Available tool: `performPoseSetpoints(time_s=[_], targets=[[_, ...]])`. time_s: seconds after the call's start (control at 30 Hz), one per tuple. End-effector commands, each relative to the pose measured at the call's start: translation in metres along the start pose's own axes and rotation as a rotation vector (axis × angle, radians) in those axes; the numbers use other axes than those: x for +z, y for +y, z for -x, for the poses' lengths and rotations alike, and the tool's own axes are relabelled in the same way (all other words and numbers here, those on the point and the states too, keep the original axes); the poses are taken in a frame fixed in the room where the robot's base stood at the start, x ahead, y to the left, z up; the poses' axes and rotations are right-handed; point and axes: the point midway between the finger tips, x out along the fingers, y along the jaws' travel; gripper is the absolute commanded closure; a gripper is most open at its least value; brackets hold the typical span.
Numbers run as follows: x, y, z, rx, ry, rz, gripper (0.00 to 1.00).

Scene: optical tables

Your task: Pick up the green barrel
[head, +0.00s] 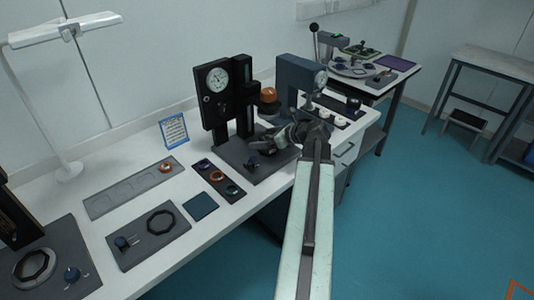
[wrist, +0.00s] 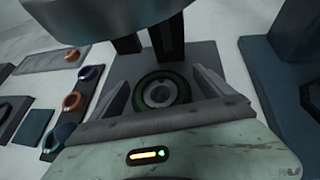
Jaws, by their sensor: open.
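A dark green, round barrel (wrist: 163,92) with a grey centre shows in the wrist view. It sits on the grey base of the black gauge stand, between the two fingers of my gripper (wrist: 162,84). The fingers stand apart on either side of it, and a gap shows on both sides. In the head view my gripper (head: 268,146) is low over that base, and I cannot make out the barrel clearly there.
The black gauge stand (head: 217,100) rises behind my gripper, with an orange-topped part (head: 268,95) overhanging. A blue-grey gauge stand (head: 290,75) is close on the right. A dark tray (head: 206,170) of coloured rings and a blue pad (head: 200,206) lie to the left.

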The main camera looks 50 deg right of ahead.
Motion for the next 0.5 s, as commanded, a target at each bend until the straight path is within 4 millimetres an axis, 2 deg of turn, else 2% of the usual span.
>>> performPoseSetpoints(time_s=[0.07, 0.27, 0.37, 0.5], targets=[[-0.0022, -0.0008, -0.0124, 0.001, 0.0, 0.0, 0.09], [0.0004, -0.0006, -0.0121, -0.001, 0.0, -0.001, 0.09], [0.0004, -0.0007, -0.0119, -0.001, 0.0, -0.001, 0.34], [0.0003, -0.0008, -0.0117, -0.001, 0.0, -0.001, 0.73]])
